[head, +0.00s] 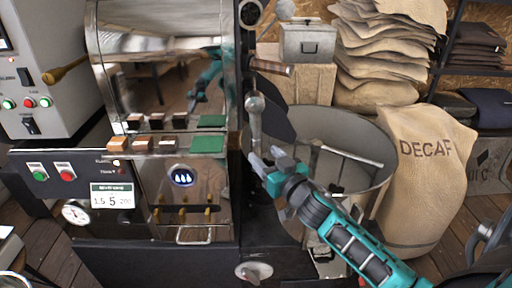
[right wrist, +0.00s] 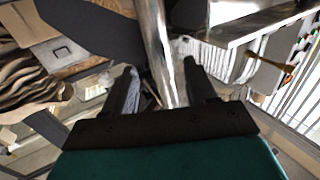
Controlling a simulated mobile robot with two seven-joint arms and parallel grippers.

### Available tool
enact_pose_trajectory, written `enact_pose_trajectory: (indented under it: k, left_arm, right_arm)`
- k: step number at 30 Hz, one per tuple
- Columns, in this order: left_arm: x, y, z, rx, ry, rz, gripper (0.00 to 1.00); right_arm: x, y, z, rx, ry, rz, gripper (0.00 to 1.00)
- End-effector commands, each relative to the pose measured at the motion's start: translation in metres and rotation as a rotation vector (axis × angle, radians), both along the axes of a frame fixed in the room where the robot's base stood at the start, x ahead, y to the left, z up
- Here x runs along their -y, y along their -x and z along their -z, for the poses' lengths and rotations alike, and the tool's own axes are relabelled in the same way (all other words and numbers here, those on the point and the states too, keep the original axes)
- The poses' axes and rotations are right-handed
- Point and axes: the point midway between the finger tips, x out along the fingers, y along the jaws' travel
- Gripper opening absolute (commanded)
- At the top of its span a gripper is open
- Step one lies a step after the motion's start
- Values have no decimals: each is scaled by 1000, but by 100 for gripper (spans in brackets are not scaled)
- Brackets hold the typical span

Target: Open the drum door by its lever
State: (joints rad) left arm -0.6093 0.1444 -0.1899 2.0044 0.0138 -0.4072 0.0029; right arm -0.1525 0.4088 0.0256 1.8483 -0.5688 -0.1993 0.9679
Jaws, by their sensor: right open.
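A metal lever (head: 256,125) with a ball-shaped knob hangs down at the right side of the shiny roaster front. A dark plate (head: 279,117) sits just to its right; I cannot tell for sure whether it is the drum door. My right gripper (head: 267,158) is open at the lever's lower end. In the right wrist view, the metal bar of the lever (right wrist: 160,42) runs down between the two open fingers of my right gripper (right wrist: 160,72). I cannot tell whether either finger touches it. My left gripper is not in view.
A round metal cooling bin (head: 372,133) lies behind and right of my right gripper. A DECAF sack (head: 428,165) and stacked sacks (head: 378,50) stand further right. Small sample blocks and green pads lie on the roaster's ledge (head: 184,153). A wooden-grip handle (head: 270,67) sticks out above the lever.

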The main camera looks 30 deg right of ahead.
Motion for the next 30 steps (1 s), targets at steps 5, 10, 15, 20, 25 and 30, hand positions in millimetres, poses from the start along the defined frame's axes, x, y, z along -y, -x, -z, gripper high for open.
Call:
enact_pose_trajectory:
  k: [5,10,15,20,25,30]
  left_arm:
    - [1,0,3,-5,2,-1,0]
    - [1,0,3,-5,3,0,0]
    - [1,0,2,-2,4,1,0]
    - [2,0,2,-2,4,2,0]
    - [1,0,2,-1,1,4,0]
    - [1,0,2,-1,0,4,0]
  right_arm:
    - [3,-30,-1,2,1,0,57]
    - [4,-48,0,1,1,0,57]
    - [5,-55,0,0,-1,1,57]
    - [5,-56,0,-1,-1,0,57]
    - [4,-55,0,-1,-1,0,51]
    - [4,-55,0,0,-1,0,35]
